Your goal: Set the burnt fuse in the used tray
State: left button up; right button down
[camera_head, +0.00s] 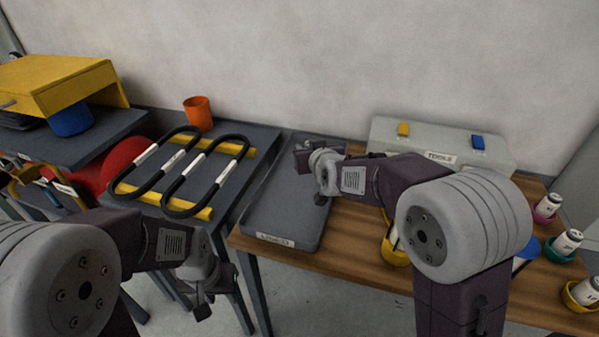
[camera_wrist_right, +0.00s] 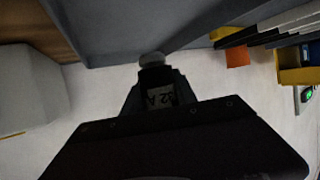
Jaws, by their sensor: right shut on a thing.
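The used tray (camera_head: 285,225) is a shallow grey tray with a label on its front edge, on the left part of the wooden table; its wall also shows in the right wrist view (camera_wrist_right: 105,52). My right gripper (camera_head: 306,160) is over the tray's far part. In the right wrist view, the gripper (camera_wrist_right: 158,85) is shut on a fuse (camera_wrist_right: 160,96) with a pale "32 A" label and a light end cap. The fuse is hidden in the head view, and burn marks cannot be made out. My left gripper (camera_head: 203,300) hangs low at left, away from the tray; its jaw state is unclear.
A grey toolbox (camera_head: 440,145) stands at the table's back. White fuses stand in pink (camera_head: 543,218), green (camera_head: 565,255) and yellow (camera_head: 580,302) holders at right.

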aim_at(299, 178)
jog(key=shift+s+a+f, duration=0.25)
jog(key=shift+a+f, duration=0.1)
jog(key=shift+a, duration=0.25)
jog(key=shift+s+a+f, duration=0.2)
jog(key=shift+a+f, duration=0.1)
jog(key=shift+a, duration=0.3)
notch_tip(299, 178, down, 4)
jog(key=b, duration=0.2)
jog(key=shift+f+b, duration=0.2)
jog(key=shift+b, duration=0.1)
jog(key=shift+r, duration=0.15)
jog(key=c, duration=1)
grip_release()
